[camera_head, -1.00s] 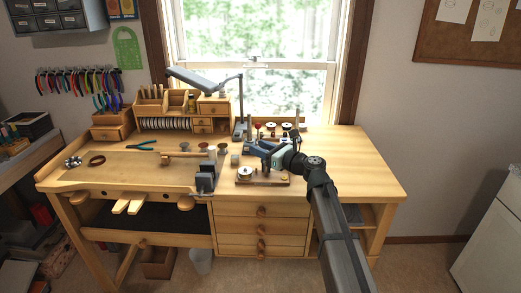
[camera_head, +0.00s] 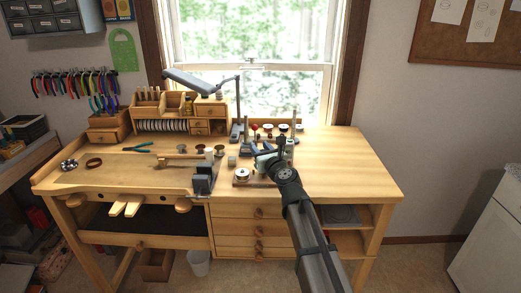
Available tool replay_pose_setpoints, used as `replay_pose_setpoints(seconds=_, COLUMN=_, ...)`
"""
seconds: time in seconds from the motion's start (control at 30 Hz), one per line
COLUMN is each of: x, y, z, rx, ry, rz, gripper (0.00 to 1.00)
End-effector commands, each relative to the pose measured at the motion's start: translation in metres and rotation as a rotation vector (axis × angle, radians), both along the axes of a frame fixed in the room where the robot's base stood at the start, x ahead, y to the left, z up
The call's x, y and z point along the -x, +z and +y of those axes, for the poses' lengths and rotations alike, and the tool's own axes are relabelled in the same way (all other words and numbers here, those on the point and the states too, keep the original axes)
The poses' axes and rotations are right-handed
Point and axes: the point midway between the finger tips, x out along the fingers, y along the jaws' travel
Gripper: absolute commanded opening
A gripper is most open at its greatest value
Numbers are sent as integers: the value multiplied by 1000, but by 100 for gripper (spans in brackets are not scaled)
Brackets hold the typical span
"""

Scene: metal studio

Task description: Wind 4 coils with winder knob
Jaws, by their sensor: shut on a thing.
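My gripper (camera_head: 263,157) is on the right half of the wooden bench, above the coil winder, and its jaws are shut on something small. The knob is the likely thing between them, but my own arm and gripper hide it. The winder's wooden base (camera_head: 240,183) shows at its left end, with a pale round spool (camera_head: 242,174) on it. My arm reaches in from the lower right and covers the right part of the winder. Wire and coil turns are too small to make out.
A dark vise-like block (camera_head: 203,180) stands just left of the winder. Small spools (camera_head: 283,128) and a lamp (camera_head: 238,105) stand behind. Green-handled pliers (camera_head: 138,149) and a brown ring (camera_head: 94,162) lie at left. The bench's right side (camera_head: 345,170) is clear.

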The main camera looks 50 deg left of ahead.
Motion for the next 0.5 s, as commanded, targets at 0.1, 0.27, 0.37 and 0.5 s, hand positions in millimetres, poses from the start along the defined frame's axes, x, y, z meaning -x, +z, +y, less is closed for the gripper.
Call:
replay_pose_setpoints(seconds=0.1, x=0, y=0, z=1, rx=0, ry=-3, rz=1, gripper=9)
replay_pose_setpoints(seconds=0.27, x=0, y=0, z=1, rx=0, ry=-3, rz=1, gripper=9)
replay_pose_setpoints(seconds=0.37, x=0, y=0, z=1, rx=0, ry=-3, rz=1, gripper=9)
replay_pose_setpoints(seconds=0.5, x=0, y=0, z=1, rx=0, ry=-3, rz=1, gripper=50)
